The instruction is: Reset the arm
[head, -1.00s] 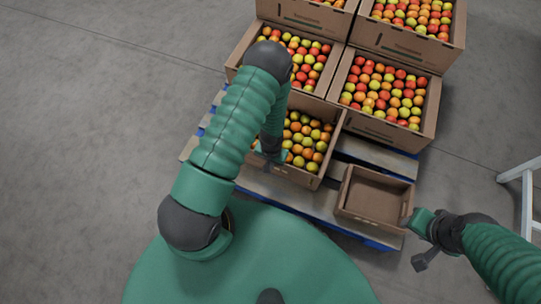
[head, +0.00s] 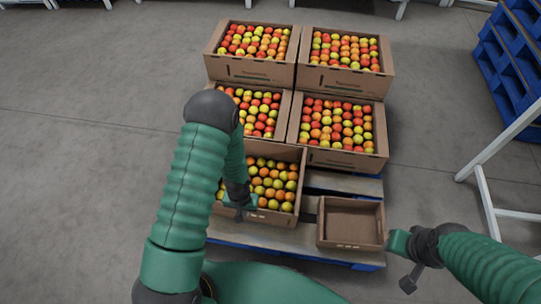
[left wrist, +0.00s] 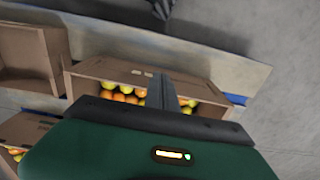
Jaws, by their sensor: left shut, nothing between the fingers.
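My left arm, green with black joints, reaches forward from the lower left in the head view. My left gripper (head: 240,211) is low over the front edge of the nearest tomato crate (head: 257,216). I cannot tell whether it touches the crate. In the left wrist view the gripper fingers (left wrist: 161,92) are together and empty, with a crate of tomatoes (left wrist: 196,88) beyond them. My right gripper (head: 404,266) is at the lower right, beside the small empty box (head: 350,242). Its fingers are too small and turned to read.
Several more tomato crates (head: 341,157) stand behind on the pallet (head: 283,243). A white metal frame (head: 490,214) stands at right, and blue pallets (head: 503,62) are stacked at far right. The floor at left is clear.

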